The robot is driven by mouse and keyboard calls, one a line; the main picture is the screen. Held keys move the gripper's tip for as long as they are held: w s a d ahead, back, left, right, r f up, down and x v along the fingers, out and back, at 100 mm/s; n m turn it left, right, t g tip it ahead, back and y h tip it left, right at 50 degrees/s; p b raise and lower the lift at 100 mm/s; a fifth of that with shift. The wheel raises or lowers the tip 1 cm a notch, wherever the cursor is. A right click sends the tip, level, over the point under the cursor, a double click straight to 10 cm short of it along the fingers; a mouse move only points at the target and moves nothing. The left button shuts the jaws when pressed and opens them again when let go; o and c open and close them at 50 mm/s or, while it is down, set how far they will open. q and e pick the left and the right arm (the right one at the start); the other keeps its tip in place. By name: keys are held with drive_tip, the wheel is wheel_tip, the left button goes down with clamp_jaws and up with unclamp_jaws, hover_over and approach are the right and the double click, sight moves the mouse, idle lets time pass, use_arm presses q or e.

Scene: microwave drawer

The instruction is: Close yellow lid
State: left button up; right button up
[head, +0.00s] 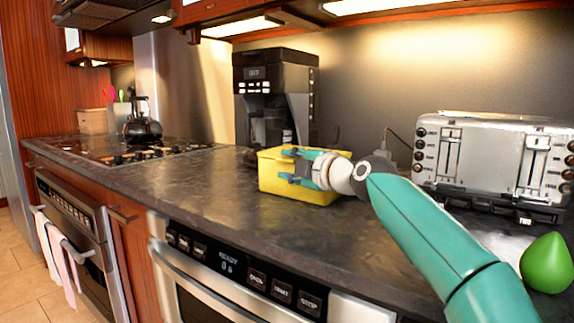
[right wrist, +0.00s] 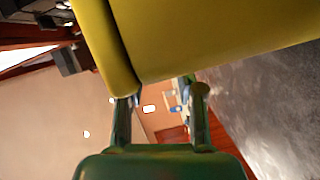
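A yellow box (head: 285,185) stands on the dark counter in front of the coffee maker. Its upper edge is partly hidden by my right gripper, and I cannot tell how far its lid is open. My right gripper (head: 290,167) is at the box's front upper part, with its teal fingers spread apart. In the right wrist view, the right gripper (right wrist: 160,97) has its two fingers apart with nothing between them. Yellow surfaces (right wrist: 205,35) fill the top of that view close to the fingertips; I cannot tell whether they touch. My left gripper is not in view.
A black coffee maker (head: 275,95) stands behind the box. A silver toaster (head: 490,165) is on the right, with a green pear-like object (head: 547,263) in front. A kettle (head: 142,128) sits on the stove at left. The counter (head: 190,180) left of the box is clear.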

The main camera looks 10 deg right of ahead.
drive_tip(key=shift+s+d+r, duration=0.15)
drive_tip(key=shift+s+d, duration=0.15)
drive_tip(key=shift+s, duration=0.3)
drive_tip(key=v, duration=1)
drive_tip(key=shift+s, duration=0.25)
drive_tip(key=shift+s+d, duration=0.1)
